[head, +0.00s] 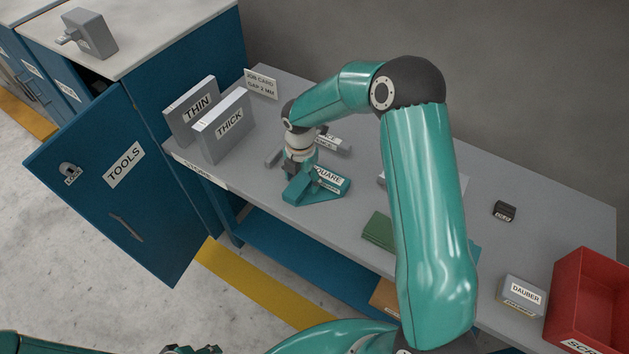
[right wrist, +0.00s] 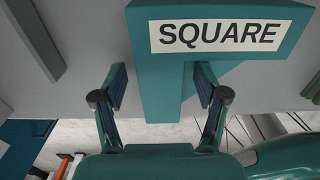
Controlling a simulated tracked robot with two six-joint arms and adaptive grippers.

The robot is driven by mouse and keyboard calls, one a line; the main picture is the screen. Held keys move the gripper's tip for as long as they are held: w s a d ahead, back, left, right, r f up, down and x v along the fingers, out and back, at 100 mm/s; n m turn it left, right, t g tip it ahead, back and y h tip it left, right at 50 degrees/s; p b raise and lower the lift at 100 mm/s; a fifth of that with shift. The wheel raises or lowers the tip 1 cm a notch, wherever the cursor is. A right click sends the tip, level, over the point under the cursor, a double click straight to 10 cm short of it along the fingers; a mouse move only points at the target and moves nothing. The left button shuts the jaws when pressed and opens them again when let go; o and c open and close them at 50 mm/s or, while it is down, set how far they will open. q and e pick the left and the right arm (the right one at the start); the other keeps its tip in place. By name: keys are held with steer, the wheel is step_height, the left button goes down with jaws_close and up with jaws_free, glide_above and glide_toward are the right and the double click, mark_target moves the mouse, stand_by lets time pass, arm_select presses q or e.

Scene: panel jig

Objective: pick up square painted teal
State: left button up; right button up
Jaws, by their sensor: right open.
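The teal square (head: 334,187) lies on the grey bench top, with a white label reading SQUARE. My right gripper (head: 306,174) is low over its left part in the head view, and its fingers are hard to make out there against the same teal. In the right wrist view, the right gripper (right wrist: 161,84) is open, with one finger on each side of the narrower part of the square (right wrist: 165,105). The labelled crosspiece is just beyond the fingertips. I cannot tell whether the fingers touch it. Part of my left gripper (head: 192,350) shows at the bottom edge.
Grey THIN (head: 190,112) and THICK (head: 226,127) blocks stand left of the square. A small labelled grey piece (head: 333,142) lies behind it. A green block (head: 378,231), a dauber (head: 523,296) and a red bin (head: 590,305) are rightward. The TOOLS door (head: 120,185) hangs open.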

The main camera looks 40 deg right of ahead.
jaws_close()
stand_by(0.3)
steer(key=shift+r, duration=0.1)
